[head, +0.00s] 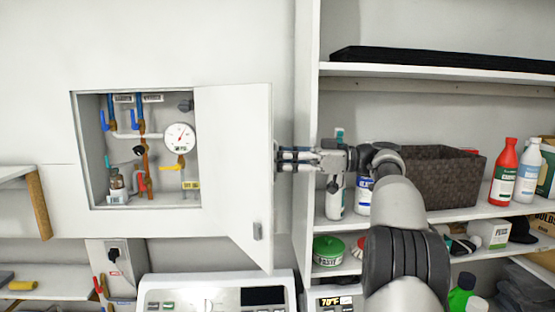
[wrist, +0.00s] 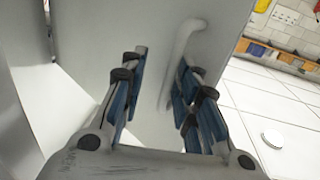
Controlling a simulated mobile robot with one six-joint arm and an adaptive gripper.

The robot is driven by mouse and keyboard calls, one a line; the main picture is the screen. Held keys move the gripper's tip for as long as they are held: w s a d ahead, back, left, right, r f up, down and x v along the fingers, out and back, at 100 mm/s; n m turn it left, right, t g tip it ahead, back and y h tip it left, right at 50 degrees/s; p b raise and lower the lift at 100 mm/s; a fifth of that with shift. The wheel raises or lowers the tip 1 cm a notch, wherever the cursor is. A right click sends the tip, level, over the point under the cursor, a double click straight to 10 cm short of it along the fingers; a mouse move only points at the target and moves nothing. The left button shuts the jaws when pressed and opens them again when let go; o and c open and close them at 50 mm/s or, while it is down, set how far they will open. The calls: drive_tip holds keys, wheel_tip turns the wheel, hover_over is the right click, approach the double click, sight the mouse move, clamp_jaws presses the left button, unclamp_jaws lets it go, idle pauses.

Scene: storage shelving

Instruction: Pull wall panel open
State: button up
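The white wall panel (head: 233,165) stands swung out from the right side of a wall box, and its inner face shows in the head view. My gripper (head: 284,158) is beside the panel's free right edge. In the wrist view, the pale panel face (wrist: 100,30) fills much of the picture, with a white bar handle (wrist: 182,45) on it. My gripper's blue-padded fingers (wrist: 162,72) are apart, with the lower part of the handle showing between them. Whether a finger touches the handle is unclear. The handle is hidden in the head view.
The wall box (head: 84,150) holds pipes, valves and a round gauge (head: 180,137). Right of the panel, a shelf unit (head: 308,80) holds bottles and a dark basket (head: 440,165) close to my arm. A white appliance (head: 215,292) stands below the panel.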

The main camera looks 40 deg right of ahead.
drive_tip(key=v, duration=0.7)
drive_tip(key=shift+d, duration=0.1)
idle(0.5)
